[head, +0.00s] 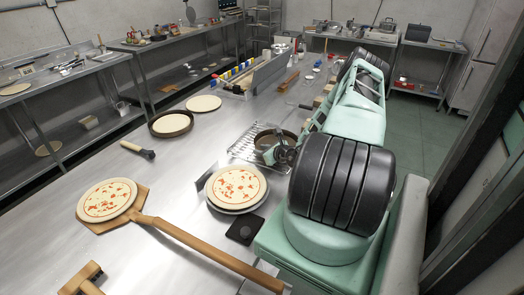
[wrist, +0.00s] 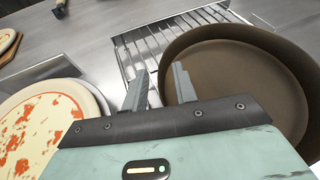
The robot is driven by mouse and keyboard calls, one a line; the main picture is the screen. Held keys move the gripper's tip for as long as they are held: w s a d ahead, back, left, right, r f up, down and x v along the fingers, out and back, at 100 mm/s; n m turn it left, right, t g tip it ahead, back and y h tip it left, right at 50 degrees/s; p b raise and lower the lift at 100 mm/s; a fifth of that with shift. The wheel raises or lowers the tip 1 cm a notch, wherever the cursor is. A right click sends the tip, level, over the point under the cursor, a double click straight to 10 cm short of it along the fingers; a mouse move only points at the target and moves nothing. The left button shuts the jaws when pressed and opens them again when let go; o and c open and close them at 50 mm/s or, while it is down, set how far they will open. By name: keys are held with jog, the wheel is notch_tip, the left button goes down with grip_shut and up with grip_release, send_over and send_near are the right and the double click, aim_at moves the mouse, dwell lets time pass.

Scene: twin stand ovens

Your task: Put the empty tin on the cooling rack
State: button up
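The empty tin (head: 262,139) is a round brown pan. In the wrist view the tin (wrist: 240,85) fills the right side and its inside is bare. The wire cooling rack (head: 241,151) lies on the steel table; in the wrist view the rack (wrist: 150,45) shows behind and left of the tin. The tin overlaps the rack's right part in the head view; I cannot tell whether it rests on it. My gripper (wrist: 160,88) is at the tin's near left rim, its fingers apart, one on each side of the wall. My arm hides part of the tin in the head view.
A pizza on a stacked round base (head: 237,187) stands close in front of the rack. Another pizza lies on a wooden peel (head: 140,214). A dough-filled tin (head: 171,123) and a dough disc (head: 203,103) are further left. A topping rail (head: 260,75) stands behind.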

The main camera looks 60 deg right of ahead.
jog(key=b+v, duration=0.3)
jog(key=v, duration=0.9)
jog(key=shift+a, duration=0.1)
jog(key=w+a+r+n+g+y, duration=0.1)
jog(key=w+a+r+n+y, duration=0.25)
jog(key=a, duration=0.35)
jog(key=w+a+r+n+y, duration=0.3)
jog(key=w+a+n+y, duration=0.15)
jog(key=a, duration=0.25)
jog(key=w+a+r+n+g+y, duration=0.1)
jog(key=w+a+r+n+y, duration=0.3)
jog(key=a, duration=0.4)
jog(key=s+a+r+n+g+y, duration=0.15)
jog(key=a+n+g, duration=0.3)
jog(key=a, duration=0.45)
jog(key=s+a+r+n+g+y, duration=0.1)
jog(key=a+r+n+g, duration=0.2)
jog(key=a+n, duration=0.45)
jog(key=s+a+r+n+g+h, duration=0.1)
jog(key=s+a+r+n+h, duration=0.2)
jog(key=s+a+n+h, duration=0.2)
jog(key=s+a+r+n+g+h, duration=0.2)
jog(key=s+a+r+n+h, duration=0.2)
jog(key=s+a+n, duration=0.8)
jog(key=s+n+h, duration=0.1)
jog(key=s+n, duration=0.1)
jog(key=n, duration=0.2)
jog(key=shift+s+r+n, duration=0.2)
jog(key=shift+s+n, duration=0.05)
jog(key=shift+n, duration=0.05)
